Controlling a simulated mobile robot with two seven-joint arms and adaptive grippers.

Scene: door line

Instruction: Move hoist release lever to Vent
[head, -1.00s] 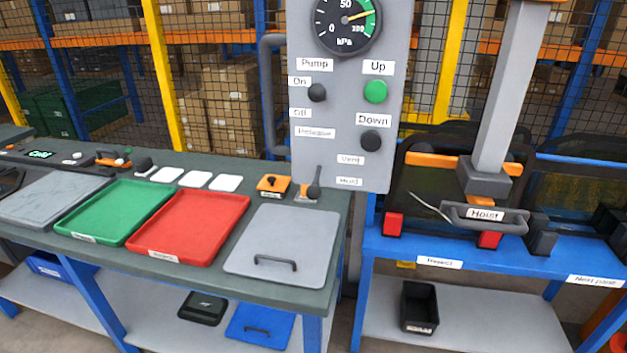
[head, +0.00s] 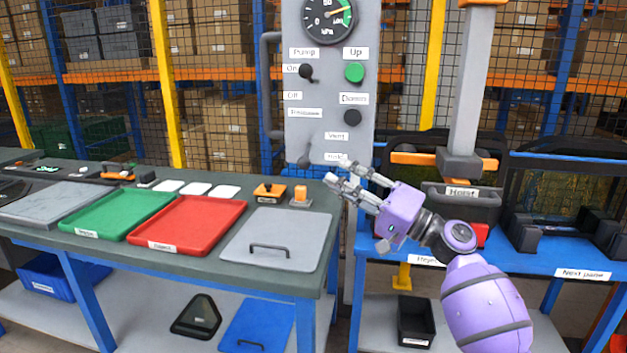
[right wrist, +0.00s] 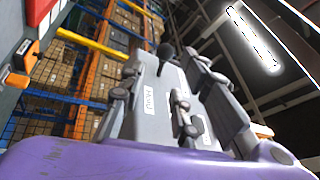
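The grey control panel (head: 330,120) stands upright behind the bench. Its release lever (head: 304,165) shows as a small dark knob at the panel's lower edge, beside the Hold label (head: 337,157) and below the Vent label (head: 336,136). In the right wrist view a dark knob (right wrist: 165,52) stands out near the Hold label (right wrist: 148,103). My right gripper (head: 352,178) is open and empty, just right of the lever and in front of the panel's lower right. Its fingers (right wrist: 150,95) are spread and apart from the knob. My left gripper is out of view.
The pump lever (head: 306,71), green Up button (head: 354,72) and dark Down button (head: 352,117) sit higher on the panel. A bench with a red tray (head: 187,226) and grey lid (head: 276,238) lies left. The hoist (head: 461,195) stands right, behind my right arm.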

